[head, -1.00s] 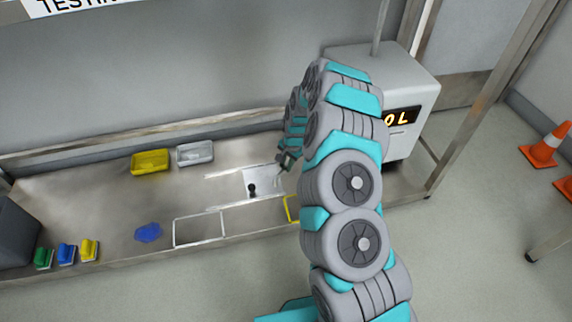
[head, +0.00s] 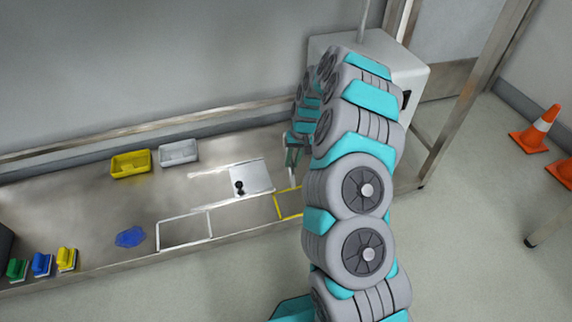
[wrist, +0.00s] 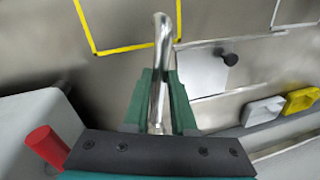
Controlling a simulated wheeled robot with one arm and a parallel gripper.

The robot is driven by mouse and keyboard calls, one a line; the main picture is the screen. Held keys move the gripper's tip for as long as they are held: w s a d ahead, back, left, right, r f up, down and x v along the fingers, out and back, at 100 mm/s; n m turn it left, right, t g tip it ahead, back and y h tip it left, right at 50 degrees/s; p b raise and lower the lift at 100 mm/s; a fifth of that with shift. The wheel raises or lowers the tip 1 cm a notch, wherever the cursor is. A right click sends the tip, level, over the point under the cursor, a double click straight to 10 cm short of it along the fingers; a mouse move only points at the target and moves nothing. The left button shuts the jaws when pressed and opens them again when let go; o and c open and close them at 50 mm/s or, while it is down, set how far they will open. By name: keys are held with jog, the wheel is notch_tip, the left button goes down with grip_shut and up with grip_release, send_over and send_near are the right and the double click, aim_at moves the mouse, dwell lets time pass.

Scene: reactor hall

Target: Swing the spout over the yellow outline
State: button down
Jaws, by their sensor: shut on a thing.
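The spout (wrist: 160,60) is a shiny bent metal pipe. In the wrist view it runs up between the green jaws of my gripper (wrist: 160,88), which is shut on it. The spout's tip appears within the yellow outline (wrist: 130,48), close to its right side; the height between them is hard to judge. In the head view the yellow outline (head: 278,206) lies on the metal bench, its right part hidden by my arm. My gripper (head: 292,165) is behind the outline there, partly hidden by the arm.
A white plate with a black knob (head: 240,187) lies left of the gripper. A white outline (head: 185,213), yellow tray (head: 131,164), grey tray (head: 178,153) and blue patch (head: 130,237) are farther left. A grey box (head: 335,42) stands behind my arm; a red cylinder (wrist: 45,148) is beside the gripper.

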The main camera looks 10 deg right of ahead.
jog(key=shift+d+n+b, duration=0.45)
jog(key=shift+d+n, duration=0.4)
jog(key=shift+n, duration=0.05)
jog(key=c, duration=0.7)
grip_release()
jog(key=shift+c, duration=0.2)
notch_tip(320, 180, up, 8)
jog(key=d, duration=0.1)
jog(key=shift+d+f+p, duration=0.15)
jog(key=shift+d+p, duration=0.05)
jog(key=shift+p, duration=0.25)
